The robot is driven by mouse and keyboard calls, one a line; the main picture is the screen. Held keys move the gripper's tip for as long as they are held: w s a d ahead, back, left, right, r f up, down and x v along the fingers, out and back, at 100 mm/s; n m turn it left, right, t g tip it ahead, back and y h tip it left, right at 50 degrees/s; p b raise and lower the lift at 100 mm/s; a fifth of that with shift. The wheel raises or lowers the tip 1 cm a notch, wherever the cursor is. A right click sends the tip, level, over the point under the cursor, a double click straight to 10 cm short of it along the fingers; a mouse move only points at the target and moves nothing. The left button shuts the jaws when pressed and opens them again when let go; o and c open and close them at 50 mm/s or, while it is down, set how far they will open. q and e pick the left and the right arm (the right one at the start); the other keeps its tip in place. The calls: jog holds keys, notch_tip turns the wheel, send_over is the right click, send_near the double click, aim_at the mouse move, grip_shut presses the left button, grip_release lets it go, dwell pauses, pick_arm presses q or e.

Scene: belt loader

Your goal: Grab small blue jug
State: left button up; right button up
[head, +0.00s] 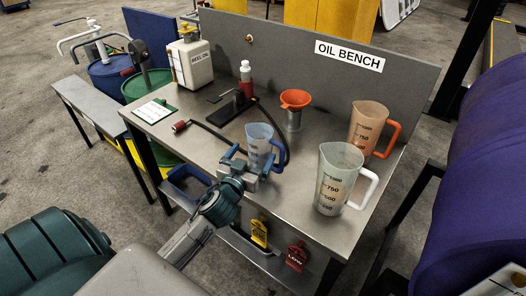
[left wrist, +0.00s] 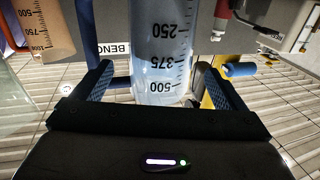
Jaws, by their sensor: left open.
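The small blue jug (head: 259,142) stands on the metal bench, a translucent blue-tinted measuring jug with a blue handle on its right side. My left gripper (head: 241,160) is open at the jug's near side, low on the bench. In the left wrist view the jug (left wrist: 163,50) appears upside down, with marks 250, 375 and 500, between the two spread fingers of the gripper (left wrist: 160,88). I cannot tell whether either finger touches it. My right gripper is in neither view.
A clear jug with white handle (head: 337,183) and an orange-handled jug (head: 367,130) stand to the right. An orange funnel (head: 295,99) is behind. A black hose (head: 212,134) lies left of the blue jug. A white canister (head: 190,65) stands back left.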

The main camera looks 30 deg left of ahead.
aim_at(264, 135)
pick_arm(q)
jog(key=shift+w+a, duration=0.15)
jog(key=shift+w, duration=0.8)
jog(key=w+p, duration=0.2)
jog(key=w, duration=0.1)
jog(key=w+a+p, duration=0.1)
jog(key=shift+w+r, duration=0.35)
jog(key=shift+w, duration=0.05)
jog(key=shift+w+f, duration=0.15)
jog(key=shift+w, duration=0.1)
jog(key=c, duration=1.2)
jog(key=shift+c, duration=0.7)
